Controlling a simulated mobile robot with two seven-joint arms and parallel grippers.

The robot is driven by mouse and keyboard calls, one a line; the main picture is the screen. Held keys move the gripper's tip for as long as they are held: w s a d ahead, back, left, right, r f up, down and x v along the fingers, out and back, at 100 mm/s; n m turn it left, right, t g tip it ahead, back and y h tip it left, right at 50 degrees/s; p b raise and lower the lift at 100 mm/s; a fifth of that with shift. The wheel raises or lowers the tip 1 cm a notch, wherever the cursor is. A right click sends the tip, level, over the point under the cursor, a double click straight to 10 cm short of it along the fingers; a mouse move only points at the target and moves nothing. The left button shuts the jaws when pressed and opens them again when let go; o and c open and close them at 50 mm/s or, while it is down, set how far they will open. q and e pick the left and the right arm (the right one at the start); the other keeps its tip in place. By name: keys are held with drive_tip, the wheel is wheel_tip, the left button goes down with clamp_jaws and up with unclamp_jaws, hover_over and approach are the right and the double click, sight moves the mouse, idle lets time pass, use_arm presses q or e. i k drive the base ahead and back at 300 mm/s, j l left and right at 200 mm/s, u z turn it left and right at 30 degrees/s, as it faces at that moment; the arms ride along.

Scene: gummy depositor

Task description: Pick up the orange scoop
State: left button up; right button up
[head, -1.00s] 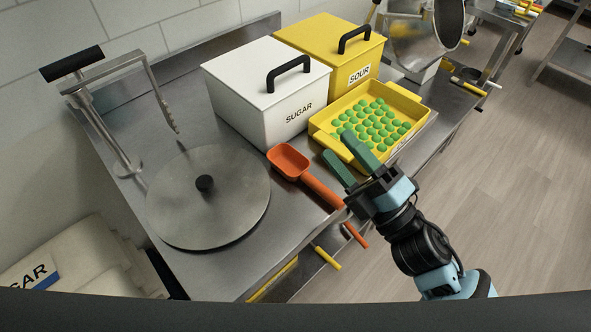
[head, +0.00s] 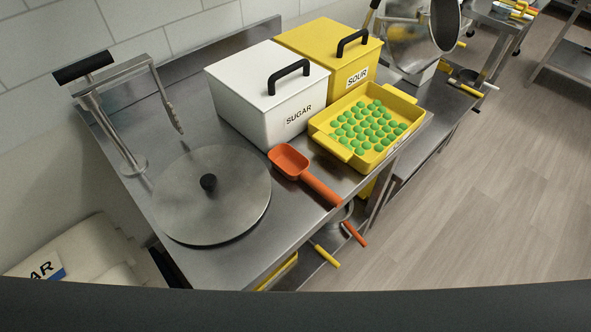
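The orange scoop (head: 291,163) lies on the steel table in the head view. Its bowl is near the front of the white SUGAR bin, and its handle points toward the table's front edge at the lower right. Nothing is holding it. Neither of my grippers shows in the head view now.
The white SUGAR bin (head: 238,98) and yellow SOUR bin (head: 310,42) stand behind the scoop. A yellow tray (head: 333,147) of green gummies is to its right, a round steel lid (head: 180,205) to its left. Another orange handle (head: 355,235) shows below the table edge.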

sight(293, 165)
drive_tip(key=l+u, duration=0.15)
drive_tip(key=u, duration=0.5)
drive_tip(key=l+u, duration=0.65)
drive_tip(key=l, duration=0.2)
drive_tip(key=l+u, duration=0.15)
drive_tip(key=l, duration=0.3)
drive_tip(key=k+l+u, duration=0.1)
drive_tip(key=l, duration=0.35)
drive_tip(key=k+l, duration=0.1)
drive_tip(key=l, duration=0.3)
drive_tip(key=k+l, duration=0.1)
drive_tip(key=l, duration=0.7)
drive_tip(key=k+l, duration=0.15)
drive_tip(key=l, duration=0.25)
drive_tip(key=l+u, duration=0.05)
